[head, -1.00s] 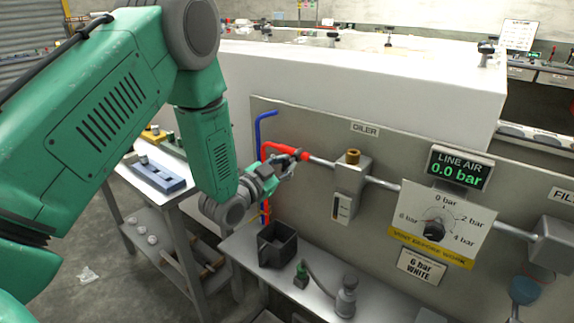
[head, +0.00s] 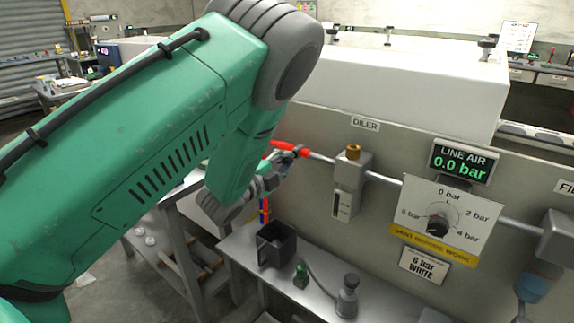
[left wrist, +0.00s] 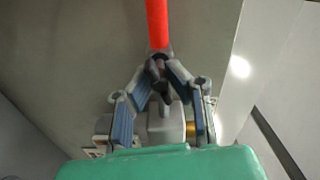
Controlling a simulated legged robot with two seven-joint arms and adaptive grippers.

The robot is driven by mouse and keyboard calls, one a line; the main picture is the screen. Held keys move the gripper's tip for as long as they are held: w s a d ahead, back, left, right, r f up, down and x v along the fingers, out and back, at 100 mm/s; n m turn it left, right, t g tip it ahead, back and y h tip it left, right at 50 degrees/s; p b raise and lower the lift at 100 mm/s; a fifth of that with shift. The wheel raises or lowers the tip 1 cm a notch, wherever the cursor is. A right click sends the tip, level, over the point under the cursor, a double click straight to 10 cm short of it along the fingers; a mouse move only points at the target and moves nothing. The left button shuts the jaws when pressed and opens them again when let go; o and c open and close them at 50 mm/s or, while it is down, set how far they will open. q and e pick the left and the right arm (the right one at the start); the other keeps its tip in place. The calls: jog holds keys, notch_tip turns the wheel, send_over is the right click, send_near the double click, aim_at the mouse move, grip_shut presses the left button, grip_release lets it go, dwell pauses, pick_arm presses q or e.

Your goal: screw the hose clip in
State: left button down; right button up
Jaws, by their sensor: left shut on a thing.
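The red hose (head: 284,146) ends at the metal air pipe (head: 320,158) on the panel, left of the oiler (head: 349,170). My left gripper (head: 297,152) is at this joint, shut on a small dark part. In the left wrist view the red hose (left wrist: 157,22) runs down to the gripper (left wrist: 160,68). Its two fingers close around a dark piece (left wrist: 160,82) at the hose end, which looks like the hose clip. The fingers hide most of it, so how tight it sits cannot be seen. My right gripper is not in view.
The line air display (head: 461,161) reads 0.0 bar, above a regulator dial (head: 438,224). A black open box (head: 276,243) and a small bottle (head: 347,296) stand on the shelf (head: 318,275) below.

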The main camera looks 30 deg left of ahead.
pick_arm(q)
jog(key=shift+s+f+m+b, duration=0.15)
jog(key=shift+m+b, duration=0.1)
jog(key=shift+m, duration=0.45)
jog(key=shift+f+m+b, duration=0.15)
jog(key=shift+m+b, duration=0.15)
jog(key=shift+m, duration=0.4)
jog(key=shift+s+f+m+b, duration=0.15)
jog(key=shift+m+b, duration=0.1)
jog(key=shift+m, duration=0.45)
jog(key=shift+w, duration=0.1)
jog(key=c, duration=1.5)
grip_release()
jog(key=shift+r, duration=0.2)
jog(key=shift+a, duration=0.1)
jog(key=s, duration=1.2)
jog(key=shift+a, duration=0.4)
